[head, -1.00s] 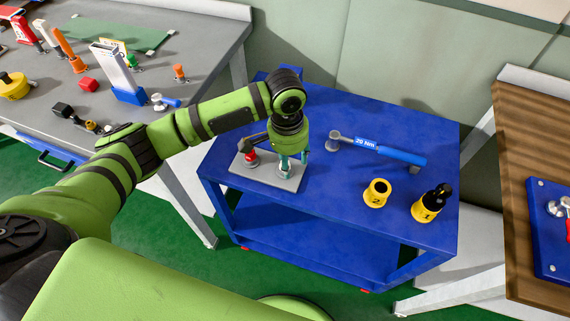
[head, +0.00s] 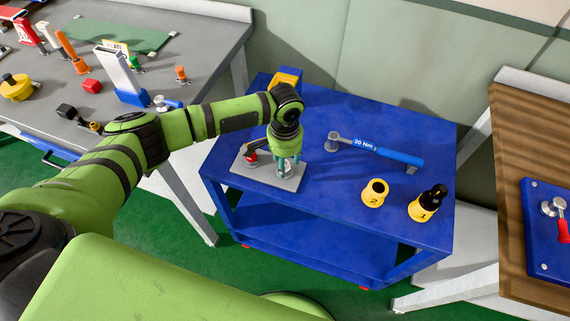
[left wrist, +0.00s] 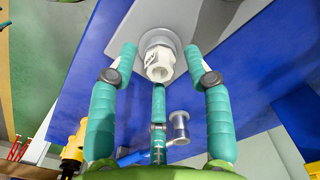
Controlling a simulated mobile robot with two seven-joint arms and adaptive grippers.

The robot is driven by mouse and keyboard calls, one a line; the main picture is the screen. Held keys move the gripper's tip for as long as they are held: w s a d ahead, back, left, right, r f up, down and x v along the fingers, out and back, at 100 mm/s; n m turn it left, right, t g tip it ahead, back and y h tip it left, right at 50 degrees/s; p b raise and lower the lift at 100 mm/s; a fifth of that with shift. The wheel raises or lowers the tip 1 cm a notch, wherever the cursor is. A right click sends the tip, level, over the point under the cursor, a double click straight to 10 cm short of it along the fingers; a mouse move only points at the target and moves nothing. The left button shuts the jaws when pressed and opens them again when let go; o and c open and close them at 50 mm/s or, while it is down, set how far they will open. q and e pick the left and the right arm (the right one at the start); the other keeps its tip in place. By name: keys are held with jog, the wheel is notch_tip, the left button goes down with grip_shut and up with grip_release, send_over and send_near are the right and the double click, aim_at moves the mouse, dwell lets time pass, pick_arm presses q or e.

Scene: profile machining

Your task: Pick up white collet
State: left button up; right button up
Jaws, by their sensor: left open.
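The white collet (left wrist: 159,63) shows in the left wrist view, upright in a round grey seat on a grey plate (left wrist: 150,25). Dark lettering marks its side. My left gripper (left wrist: 160,66) is open, with its three teal fingers spread around the collet. Clear gaps show beside the collet at the two upper fingers; I cannot tell whether the lower finger touches it. In the head view, my left gripper (head: 288,169) points down over the grey plate (head: 258,180) on the blue cart, and its fingers mostly hide the collet. My right gripper is not in view.
A red clamp-like part (head: 250,158) with a black lever stands left of the gripper. A blue 20 Nm torque wrench (head: 385,153) and yellow holders 2 (head: 374,194) and 1 (head: 422,209) stand to the right. A yellow object (head: 287,77) is behind the arm.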

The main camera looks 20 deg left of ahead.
pick_arm(q)
grip_shut()
jog(key=shift+r, duration=0.1)
